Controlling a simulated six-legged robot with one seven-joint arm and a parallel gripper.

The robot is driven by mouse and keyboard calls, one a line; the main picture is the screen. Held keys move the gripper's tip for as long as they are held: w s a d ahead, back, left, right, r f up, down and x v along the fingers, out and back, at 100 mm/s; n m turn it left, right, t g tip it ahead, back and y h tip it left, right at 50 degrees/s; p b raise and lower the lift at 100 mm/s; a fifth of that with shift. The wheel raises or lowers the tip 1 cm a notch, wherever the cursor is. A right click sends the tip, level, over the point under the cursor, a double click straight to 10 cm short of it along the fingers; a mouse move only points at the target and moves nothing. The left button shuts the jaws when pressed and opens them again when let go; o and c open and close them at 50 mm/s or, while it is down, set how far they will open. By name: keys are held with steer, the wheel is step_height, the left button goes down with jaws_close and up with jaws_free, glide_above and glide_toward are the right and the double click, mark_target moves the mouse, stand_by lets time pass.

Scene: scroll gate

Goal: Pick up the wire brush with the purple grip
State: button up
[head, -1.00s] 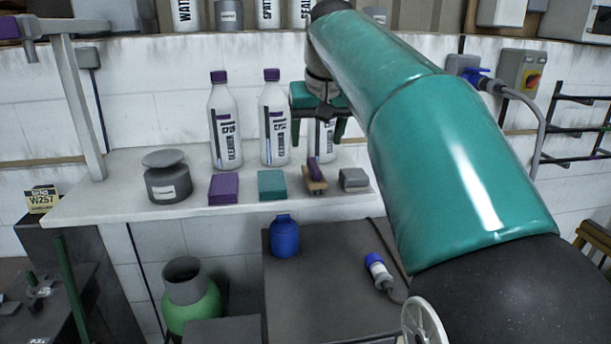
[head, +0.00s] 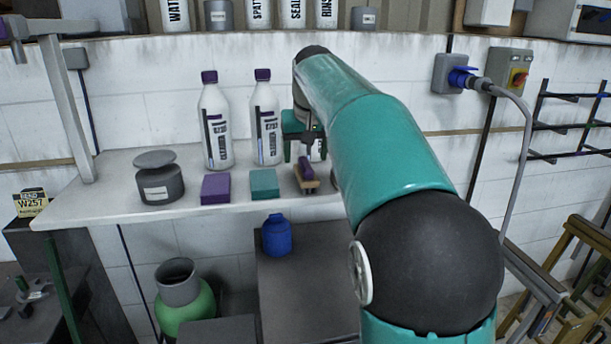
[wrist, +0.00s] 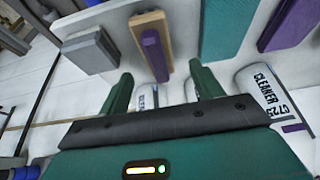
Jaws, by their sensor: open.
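The wire brush, a tan wooden block with a purple grip (head: 307,172), lies on the white shelf (head: 100,204). In the wrist view the brush (wrist: 152,48) is ahead of my gripper (wrist: 163,78), roughly in line with the gap between the two green fingers. The fingers are apart with nothing between them. In the head view my gripper (head: 305,155) is just behind and above the brush, partly overlapped by it and the arm. I cannot tell whether they touch.
A teal block (head: 264,184) and a purple block (head: 215,188) lie left of the brush. A grey block (wrist: 90,50) lies on its other side. White cleaner bottles (head: 217,125) stand close to my gripper. A dark grey pot (head: 160,185) is at left.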

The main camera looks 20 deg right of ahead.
mark_target(306, 163)
steer(key=x, duration=0.4)
steer(key=shift+d+f, duration=0.1)
steer(key=shift+f, duration=0.25)
steer(key=shift+c, duration=0.3)
steer(key=c, duration=1.1)
steer(key=shift+r, duration=0.15)
